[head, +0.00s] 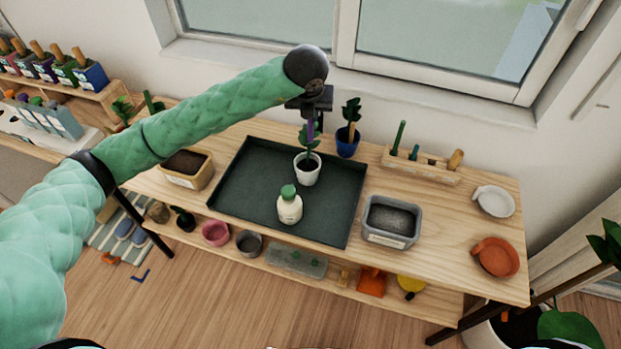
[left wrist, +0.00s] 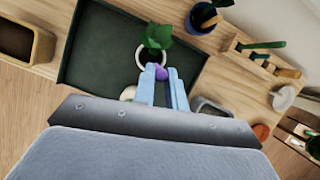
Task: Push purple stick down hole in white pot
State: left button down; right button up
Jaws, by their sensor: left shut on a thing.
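A white pot (head: 307,176) with a green plant stands on the dark tray (head: 233,206). In the left wrist view the pot (left wrist: 139,60) shows beyond my fingertips. My left gripper (head: 311,112) is above the pot, shut on the purple stick (head: 311,130). The stick points down toward the plant and pot. In the left wrist view, the purple stick's rounded end (left wrist: 161,73) shows between the blue fingers (left wrist: 164,76). The hole and the stick's lower tip are hidden by leaves, so I cannot tell whether it is in the soil. My right gripper is not in view.
A white bottle with a green cap (head: 289,206) stands in front of the pot. A blue pot (head: 347,141) stands behind the tray. A grey soil bin (head: 391,223) is at right, and a tan soil box (head: 186,168) at left. A tool rack (head: 420,166) stands at back right.

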aim_at(310, 148)
pick_arm(q)
notch_tip(310, 148, down, 13)
jog(key=shift+f+b, duration=0.1)
jog(key=shift+b, duration=0.2)
notch_tip(310, 148, down, 5)
jog(key=shift+b, duration=0.35)
jog(key=c, duration=1.4)
grip_release()
jog(key=shift+c, duration=0.2)
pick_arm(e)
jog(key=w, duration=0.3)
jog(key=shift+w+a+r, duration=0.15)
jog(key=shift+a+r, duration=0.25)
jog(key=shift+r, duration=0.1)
